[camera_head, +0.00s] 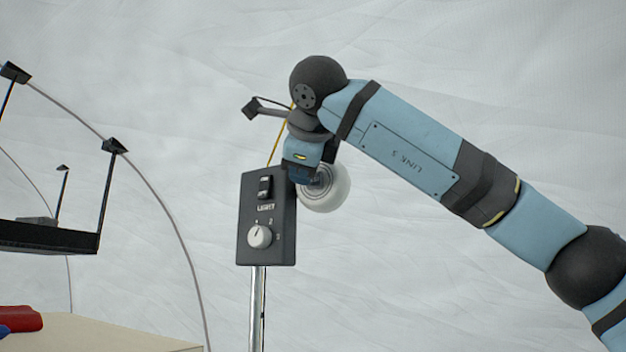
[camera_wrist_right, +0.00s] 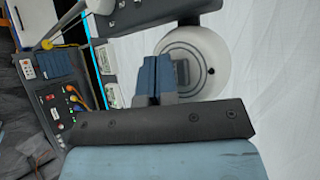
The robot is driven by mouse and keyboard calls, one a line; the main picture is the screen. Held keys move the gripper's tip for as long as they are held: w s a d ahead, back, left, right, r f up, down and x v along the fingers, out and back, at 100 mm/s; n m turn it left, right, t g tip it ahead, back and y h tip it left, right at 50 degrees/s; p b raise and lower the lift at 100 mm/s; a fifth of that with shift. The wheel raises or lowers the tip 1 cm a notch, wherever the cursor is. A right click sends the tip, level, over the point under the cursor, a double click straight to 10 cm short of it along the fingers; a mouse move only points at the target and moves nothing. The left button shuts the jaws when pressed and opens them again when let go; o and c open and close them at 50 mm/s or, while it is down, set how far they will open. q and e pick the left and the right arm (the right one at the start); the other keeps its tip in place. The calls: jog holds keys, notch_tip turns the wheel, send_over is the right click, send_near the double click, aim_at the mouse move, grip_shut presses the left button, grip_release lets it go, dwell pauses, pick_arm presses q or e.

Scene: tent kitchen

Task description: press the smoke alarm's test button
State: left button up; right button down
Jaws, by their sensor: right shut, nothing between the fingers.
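The smoke alarm (camera_head: 335,192) is a round white disc, partly hidden behind my right gripper and the dark switch box in the head view. In the right wrist view the smoke alarm (camera_wrist_right: 213,58) shows its round face with grey rings and a small dark dot. My right gripper (camera_head: 302,180) is shut and empty, in front of the alarm's left part. My left gripper is not in view.
A dark switch box (camera_head: 267,240) marked LIGHT, with a rocker switch and a white knob, stands on a metal post (camera_head: 257,305) close to my right gripper. A dark hanging shelf (camera_head: 45,238) is at the left. A panel with cables (camera_wrist_right: 60,105) shows in the wrist view.

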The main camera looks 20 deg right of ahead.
jog(key=shift+w+d, duration=0.3)
jog(key=shift+d, duration=0.1)
dwell(0.5)
jog(key=shift+s+a, duration=0.55)
jog(key=shift+a, duration=0.15)
dwell(0.3)
jog(key=shift+s+a+b, duration=0.2)
jog(key=shift+s+a, duration=0.6)
jog(key=shift+a, duration=0.2)
jog(key=shift+s+a+b, duration=0.2)
jog(key=shift+s+a, duration=0.55)
jog(key=shift+a, duration=0.2)
